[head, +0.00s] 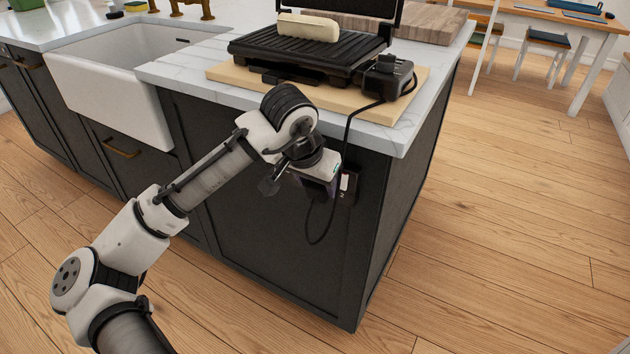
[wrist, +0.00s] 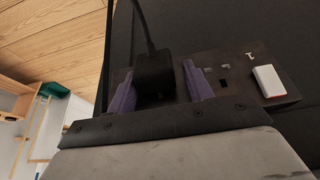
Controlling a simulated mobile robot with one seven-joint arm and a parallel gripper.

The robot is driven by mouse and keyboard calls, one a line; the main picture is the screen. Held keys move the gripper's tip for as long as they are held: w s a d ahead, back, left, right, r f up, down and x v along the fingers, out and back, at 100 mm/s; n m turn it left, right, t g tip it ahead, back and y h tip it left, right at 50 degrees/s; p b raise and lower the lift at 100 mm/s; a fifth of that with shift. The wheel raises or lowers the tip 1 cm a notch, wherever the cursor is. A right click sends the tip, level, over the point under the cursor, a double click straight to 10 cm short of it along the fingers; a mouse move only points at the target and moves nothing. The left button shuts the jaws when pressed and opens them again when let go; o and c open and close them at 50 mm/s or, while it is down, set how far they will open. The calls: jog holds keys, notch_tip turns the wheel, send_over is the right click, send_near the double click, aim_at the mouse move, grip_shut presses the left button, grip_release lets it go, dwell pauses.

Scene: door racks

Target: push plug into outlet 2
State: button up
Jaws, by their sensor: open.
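A black plug (wrist: 153,77) with a black cord sits between my gripper's two purple fingers (wrist: 160,88) in the wrist view. The fingers are open, one on each side of it, with small gaps. The plug is at the left part of a dark outlet plate (wrist: 232,66); I cannot tell how deep it sits. An empty socket shows to its right, near a small white mark. In the head view my gripper (head: 318,182) is at the island's front panel and hides the plug.
A white rectangular piece (wrist: 269,80) stands out at the plate's right end. The cord (head: 346,135) hangs from a black box beside the grill (head: 305,55) on a wooden board. The marble counter edge (head: 370,140) overhangs above my gripper.

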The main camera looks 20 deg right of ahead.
jog(key=shift+s+d, duration=0.25)
jog(key=p+v, duration=0.1)
jog(key=v, duration=1.2)
jog(key=shift+a+r+p, duration=0.3)
jog(key=shift+r+p, duration=0.05)
jog(key=shift+w, duration=0.15)
jog(key=shift+c, duration=0.4)
